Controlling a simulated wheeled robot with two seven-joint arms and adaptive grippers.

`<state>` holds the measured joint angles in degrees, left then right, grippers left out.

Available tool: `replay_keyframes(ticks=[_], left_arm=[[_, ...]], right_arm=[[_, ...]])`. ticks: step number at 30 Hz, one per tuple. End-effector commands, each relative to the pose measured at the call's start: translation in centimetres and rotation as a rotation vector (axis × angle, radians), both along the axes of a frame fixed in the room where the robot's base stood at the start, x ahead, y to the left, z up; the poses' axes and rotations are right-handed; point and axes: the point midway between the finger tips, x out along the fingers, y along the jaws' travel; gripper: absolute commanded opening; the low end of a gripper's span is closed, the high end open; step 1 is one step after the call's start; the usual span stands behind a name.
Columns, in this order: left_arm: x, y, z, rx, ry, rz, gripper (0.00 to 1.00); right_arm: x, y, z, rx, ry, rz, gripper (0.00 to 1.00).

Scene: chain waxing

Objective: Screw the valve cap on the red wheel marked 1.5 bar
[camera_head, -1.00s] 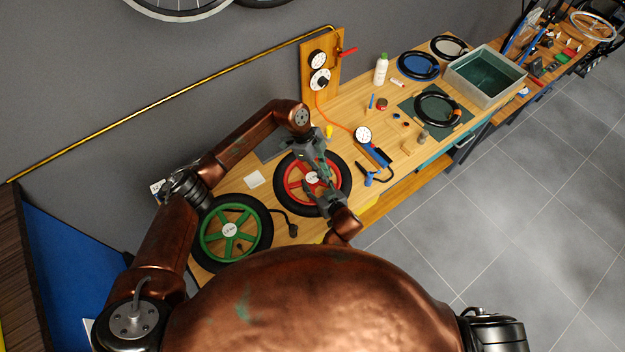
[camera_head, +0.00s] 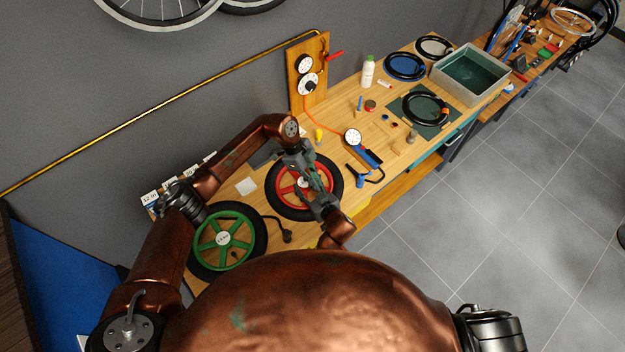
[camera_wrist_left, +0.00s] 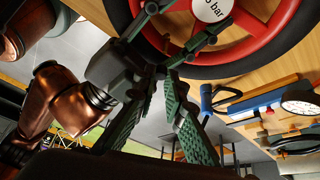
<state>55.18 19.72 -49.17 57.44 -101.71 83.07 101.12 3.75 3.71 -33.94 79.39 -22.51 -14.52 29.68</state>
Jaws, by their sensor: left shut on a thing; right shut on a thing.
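The red wheel (camera_head: 277,199) lies on the bench; its white hub label reads "bar" in the left wrist view (camera_wrist_left: 212,8), the number being unclear. My left gripper (camera_head: 317,178) reaches over the wheel from the far side, right of the hub. In the left wrist view its green fingers (camera_wrist_left: 165,72) converge at the wheel's near side. My right gripper (camera_head: 319,193) comes from the near side, and its fingers cross close to the left ones. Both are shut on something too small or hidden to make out. I cannot pick out the valve cap or the valve.
A green wheel (camera_head: 203,248) lies to the left, with a black hose end (camera_head: 286,236) beside it. A gauge (camera_head: 352,137) and blue-handled tool (camera_head: 360,181) lie to the right. A white bottle (camera_head: 368,72) and water tub (camera_head: 449,86) stand farther back.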

Motion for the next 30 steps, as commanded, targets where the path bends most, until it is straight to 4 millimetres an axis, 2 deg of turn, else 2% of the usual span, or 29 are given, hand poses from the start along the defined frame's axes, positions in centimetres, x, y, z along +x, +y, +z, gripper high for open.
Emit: replay_keyframes(ticks=[4,20,30], left_arm=[[0.0,-0.1,-1.2,-0.001,0.009,-0.001,0.02],[0.0,0.0,-1.3,-0.001,0.007,-0.001,0.02],[0.0,0.0,-2.9,0.001,0.008,0.013,0.02]], right_arm=[[0.0,-0.1,0.0,-0.001,-0.001,-0.001,0.00],[0.0,-0.1,0.0,-0.002,0.000,-0.001,0.00],[0.0,-0.1,0.0,-0.002,0.000,-0.001,0.00]])
